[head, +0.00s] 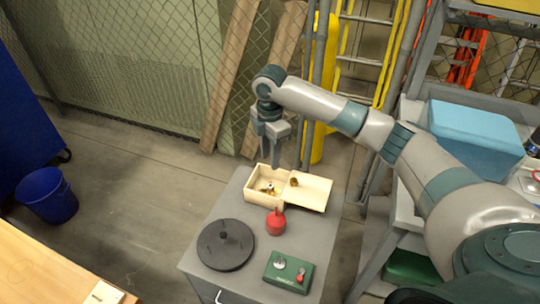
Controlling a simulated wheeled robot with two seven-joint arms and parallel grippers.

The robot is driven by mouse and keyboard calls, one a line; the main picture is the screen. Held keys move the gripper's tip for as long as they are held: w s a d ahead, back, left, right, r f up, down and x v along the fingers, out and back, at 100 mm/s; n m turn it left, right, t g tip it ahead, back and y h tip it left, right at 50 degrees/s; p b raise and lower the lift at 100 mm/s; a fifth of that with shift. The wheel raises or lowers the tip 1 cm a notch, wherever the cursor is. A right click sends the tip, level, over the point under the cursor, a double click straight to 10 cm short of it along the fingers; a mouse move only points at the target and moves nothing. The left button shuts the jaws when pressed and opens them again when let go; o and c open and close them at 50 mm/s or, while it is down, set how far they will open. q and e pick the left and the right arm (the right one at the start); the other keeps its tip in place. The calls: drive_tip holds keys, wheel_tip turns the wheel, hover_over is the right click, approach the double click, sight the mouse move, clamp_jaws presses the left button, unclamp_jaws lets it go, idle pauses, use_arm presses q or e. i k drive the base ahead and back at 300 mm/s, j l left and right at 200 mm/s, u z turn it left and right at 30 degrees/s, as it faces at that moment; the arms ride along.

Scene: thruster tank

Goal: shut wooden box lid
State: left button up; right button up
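The wooden box (264,198) stands on the grey cabinet, with small dark and yellowish items inside it. Its pale lid (314,193) is open and lies out flat to the right of the box. A small brown round thing (293,181) shows where lid and box meet. My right gripper (269,158) points down above the back of the box, apart from the lid. Its fingers look spread with nothing between them. My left gripper is not in view.
The grey cabinet top (205,210) also holds a black disc (225,246), a red container (276,222) and a green box (289,272) in front of the wooden box. A wire fence (150,60) with leaning planks stands behind. A blue cooler (474,135) is at right.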

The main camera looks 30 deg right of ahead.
sight(306, 190)
drive_tip(key=z, duration=1.2)
drive_tip(key=k, duration=0.5)
